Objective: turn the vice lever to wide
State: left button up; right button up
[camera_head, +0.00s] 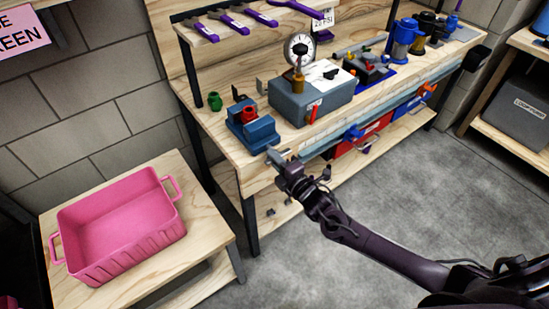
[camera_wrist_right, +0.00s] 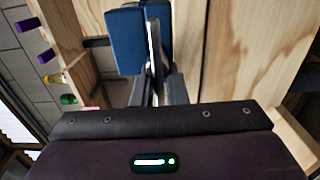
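The blue vice (camera_head: 256,134) sits on the workbench's front left corner. A red part shows on top of it. In the right wrist view the vice's blue body (camera_wrist_right: 124,40) is straight ahead, at the top. A thin grey metal bar, which looks like the vice lever (camera_wrist_right: 153,42), runs down from it between my fingers. My right gripper (camera_head: 280,158) is at the front of the vice, just off the bench edge. In the wrist view my right gripper (camera_wrist_right: 159,84) has its fingers close together around the bar. The fingers hide the bar's lower end. My left gripper is not in view.
A grey box (camera_head: 310,100) with a dial gauge and red lever stands right of the vice on the workbench (camera_head: 222,88). A small green part (camera_head: 214,101) lies left of it. A pink crate (camera_head: 120,225) stands on a low table. Grey floor is clear at right.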

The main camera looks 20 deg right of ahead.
jog(key=o, duration=0.3)
jog(key=v, duration=0.8)
jog(key=shift+b, duration=0.3)
jog(key=s+d+f+m+g+h, duration=0.1)
jog(key=d+f+m+g+h, duration=0.15)
jog(key=f, duration=0.55)
jog(key=s+d+f+m+g+h, duration=0.15)
jog(key=d+f+m, duration=0.25)
jog(key=f, duration=0.4)
jog(key=s+d+f+m+g+h, duration=0.1)
jog(key=s+d+f+m+g, duration=0.15)
jog(key=s+f, duration=0.4)
jog(key=s+d+f+m+g+h, duration=0.1)
jog(key=s+f+m+g+h, duration=0.2)
jog(key=f, duration=0.6)
jog(key=s+a+f+m+g, duration=0.2)
jog(key=s+f, duration=0.2)
jog(key=s, duration=0.6)
jog(key=s+a+f+m+g+y, duration=0.1)
jog(key=s+f, duration=0.4)
jog(key=s, duration=0.5)
jog(key=s+a+f+m+g, duration=0.3)
jog(key=s+f+m, duration=0.1)
jog(key=s, duration=0.5)
jog(key=shift+s+f+m+g+y, duration=0.25)
jog(key=shift+s+f+m+y, duration=0.15)
